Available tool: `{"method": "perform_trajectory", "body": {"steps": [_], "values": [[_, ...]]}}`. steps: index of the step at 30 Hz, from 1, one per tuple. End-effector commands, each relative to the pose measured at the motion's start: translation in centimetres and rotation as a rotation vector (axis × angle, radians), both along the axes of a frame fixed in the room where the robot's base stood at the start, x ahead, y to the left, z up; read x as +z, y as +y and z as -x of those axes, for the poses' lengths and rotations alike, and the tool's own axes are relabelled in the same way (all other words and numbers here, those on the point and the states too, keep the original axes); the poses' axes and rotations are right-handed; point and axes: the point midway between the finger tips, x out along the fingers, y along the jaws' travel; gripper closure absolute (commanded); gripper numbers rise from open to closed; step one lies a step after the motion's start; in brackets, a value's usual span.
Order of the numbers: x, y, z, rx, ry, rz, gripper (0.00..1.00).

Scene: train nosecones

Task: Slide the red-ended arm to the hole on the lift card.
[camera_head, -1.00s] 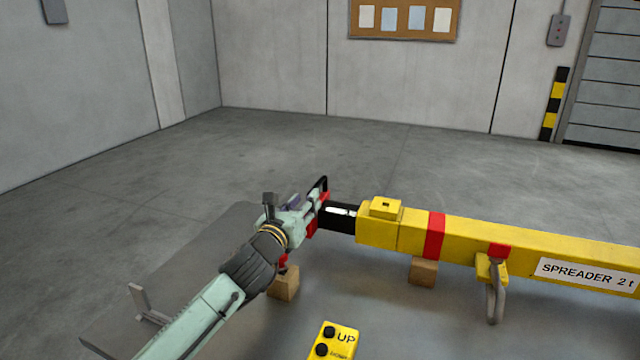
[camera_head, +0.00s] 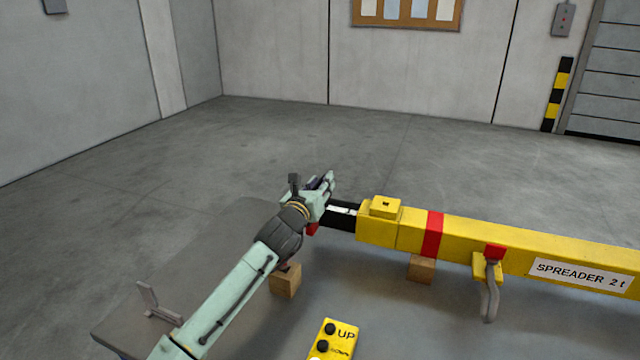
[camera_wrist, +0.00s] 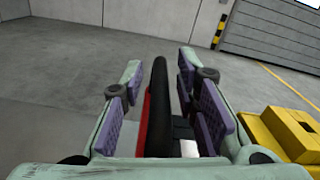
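The red-ended arm (camera_head: 342,218) is a black bar with white marks, sticking out of the left end of the yellow spreader beam (camera_head: 408,237). Its red end (camera_head: 312,230) is mostly hidden behind my gripper (camera_head: 328,182). In the wrist view my gripper (camera_wrist: 160,85) is open. Its purple-padded fingers stand on both sides of a black upright handle (camera_wrist: 158,100), with visible gaps either side. Red shows along the handle's left side. A yellow block with a dark hole (camera_head: 385,206) sits on top of the beam end. I cannot make out a lift card.
The beam rests on wooden blocks (camera_head: 421,269). A grey hook (camera_head: 490,300) hangs under it at the right. A yellow UP control box (camera_head: 334,340) is at the bottom. A pinboard with papers (camera_head: 407,10) is on the far wall. Open floor lies behind.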

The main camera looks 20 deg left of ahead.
Motion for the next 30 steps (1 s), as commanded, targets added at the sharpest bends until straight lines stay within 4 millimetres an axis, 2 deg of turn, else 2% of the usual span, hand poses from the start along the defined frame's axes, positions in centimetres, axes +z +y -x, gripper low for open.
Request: {"method": "perform_trajectory", "body": {"steps": [1, 11, 30], "values": [[0.01, 0.0, 0.01, 0.0, 0.0, 0.0, 0.77], [0.03, 0.0, 0.02, 0.0, 0.0, 0.0, 0.99], [0.03, -0.06, 0.02, -0.001, 0.0, 0.0, 1.0]]}}
